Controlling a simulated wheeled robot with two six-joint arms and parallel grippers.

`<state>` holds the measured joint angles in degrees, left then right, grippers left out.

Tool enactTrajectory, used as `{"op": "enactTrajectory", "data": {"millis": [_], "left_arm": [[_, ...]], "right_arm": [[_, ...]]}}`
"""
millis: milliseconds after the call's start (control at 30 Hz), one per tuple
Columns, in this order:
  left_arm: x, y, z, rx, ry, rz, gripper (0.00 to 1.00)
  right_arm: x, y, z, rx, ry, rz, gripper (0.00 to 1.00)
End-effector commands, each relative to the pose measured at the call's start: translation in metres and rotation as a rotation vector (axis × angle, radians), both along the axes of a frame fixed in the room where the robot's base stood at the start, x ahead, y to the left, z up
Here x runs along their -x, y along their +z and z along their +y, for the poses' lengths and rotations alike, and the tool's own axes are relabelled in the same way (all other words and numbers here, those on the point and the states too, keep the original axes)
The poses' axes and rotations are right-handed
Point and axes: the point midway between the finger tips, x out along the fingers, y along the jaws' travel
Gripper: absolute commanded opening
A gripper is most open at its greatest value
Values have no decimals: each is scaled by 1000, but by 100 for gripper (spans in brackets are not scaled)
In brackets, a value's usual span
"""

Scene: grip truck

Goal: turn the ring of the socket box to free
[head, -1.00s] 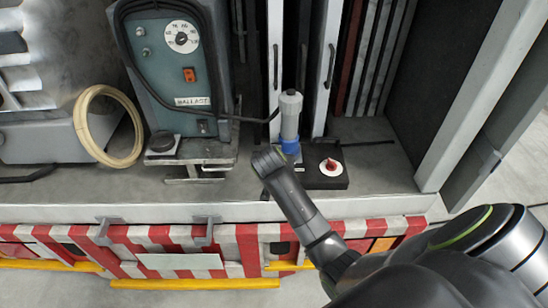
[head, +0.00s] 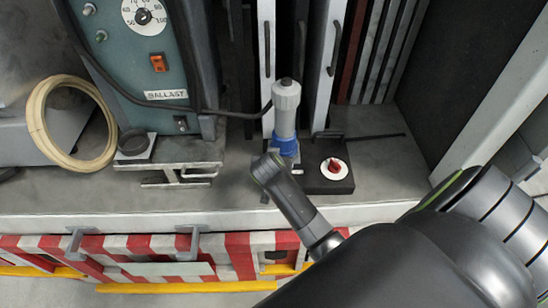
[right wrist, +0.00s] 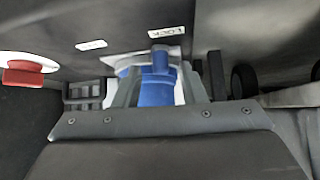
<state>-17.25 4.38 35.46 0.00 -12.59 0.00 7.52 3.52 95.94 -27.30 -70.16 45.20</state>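The socket box (head: 325,182) is a low black box on the truck deck, with a red knob on a white disc (head: 334,168). A grey plug (head: 286,105) stands upright in it, with a blue ring (head: 286,147) around its base. In the right wrist view the blue ring (right wrist: 157,88) has a blue lug facing me, close to a label that appears to read LOCK (right wrist: 166,32). My right gripper (right wrist: 160,84) has its fingers on either side of the lug, apart, with light gaps showing. In the head view my wrist hides the fingers. My left gripper is out of view.
A second small label (right wrist: 91,45) lies left of the LOCK one. The red knob (right wrist: 24,72) is at the left. A teal ballast unit (head: 150,60) with a black cable to the plug and a cream hose ring (head: 40,125) stand left.

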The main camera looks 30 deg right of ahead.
Motion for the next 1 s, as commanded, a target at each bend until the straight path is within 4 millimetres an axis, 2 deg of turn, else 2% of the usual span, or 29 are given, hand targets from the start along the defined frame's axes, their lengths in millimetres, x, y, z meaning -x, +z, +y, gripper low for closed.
{"op": "enactTrajectory", "data": {"millis": [400,700,1000], "left_arm": [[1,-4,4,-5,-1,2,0],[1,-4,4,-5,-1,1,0],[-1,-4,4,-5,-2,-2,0]], "right_arm": [[1,-4,0,0,-3,0,37],[1,-5,0,-1,-2,0,0],[0,-5,0,1,1,0,0]]}}
